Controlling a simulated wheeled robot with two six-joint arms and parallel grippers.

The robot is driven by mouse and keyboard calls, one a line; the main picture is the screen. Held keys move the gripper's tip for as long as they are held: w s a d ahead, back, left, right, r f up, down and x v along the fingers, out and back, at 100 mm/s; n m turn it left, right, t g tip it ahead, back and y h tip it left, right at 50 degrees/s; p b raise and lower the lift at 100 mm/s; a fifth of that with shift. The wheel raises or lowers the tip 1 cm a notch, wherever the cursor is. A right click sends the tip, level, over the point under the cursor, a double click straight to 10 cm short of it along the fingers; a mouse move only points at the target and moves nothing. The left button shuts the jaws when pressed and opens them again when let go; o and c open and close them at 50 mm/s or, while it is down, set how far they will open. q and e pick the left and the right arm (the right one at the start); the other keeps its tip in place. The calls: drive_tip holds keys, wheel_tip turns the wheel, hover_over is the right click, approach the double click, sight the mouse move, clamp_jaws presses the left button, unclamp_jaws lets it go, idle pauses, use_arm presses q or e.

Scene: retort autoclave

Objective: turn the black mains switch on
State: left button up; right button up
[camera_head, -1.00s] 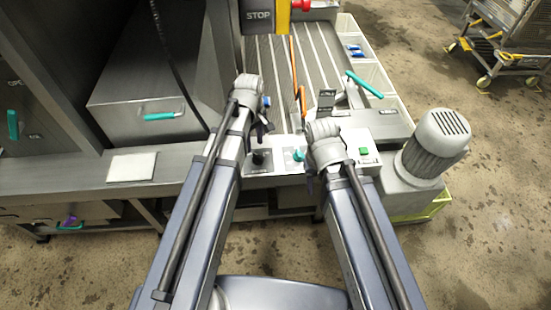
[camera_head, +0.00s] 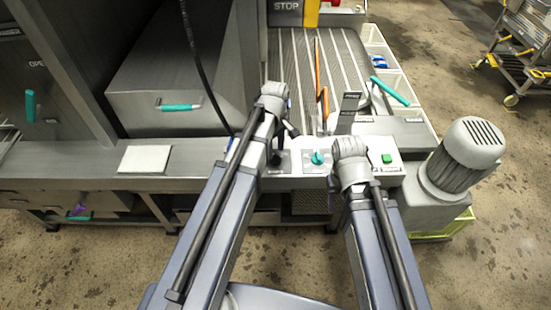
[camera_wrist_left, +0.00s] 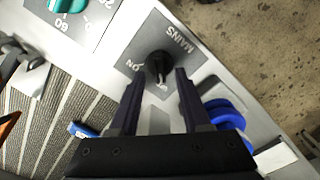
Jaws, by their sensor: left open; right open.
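The black mains switch (camera_wrist_left: 158,67) is a round knob on a grey plate lettered MAINS and ON. In the left wrist view it sits between the tips of my left gripper (camera_wrist_left: 157,84), which is open with one finger on each side; contact cannot be told. The knob's lower side and the lettering there are partly hidden. In the head view the left gripper (camera_head: 286,133) is by the black knob (camera_head: 276,157) on the front panel, partly behind my arm. My right gripper (camera_head: 333,184) is mostly hidden by its wrist, low at the panel's front edge.
A teal dial (camera_head: 318,158) and a green button (camera_head: 386,158) are on the same panel. A grey motor (camera_head: 467,150) stands at the right. A slatted conveyor (camera_head: 300,75) runs behind the panel. A white plate (camera_head: 145,159) lies on the ledge at left.

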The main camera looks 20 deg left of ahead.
sight(275, 158)
use_arm(q)
wheel_tip(275, 158, down, 3)
drive_tip(key=shift+r+b, duration=0.2)
drive_tip(key=shift+b, duration=0.6)
use_arm(e)
wheel_tip(275, 158, down, 2)
drive_tip(key=shift+f, duration=0.25)
use_arm(q)
clamp_jaws()
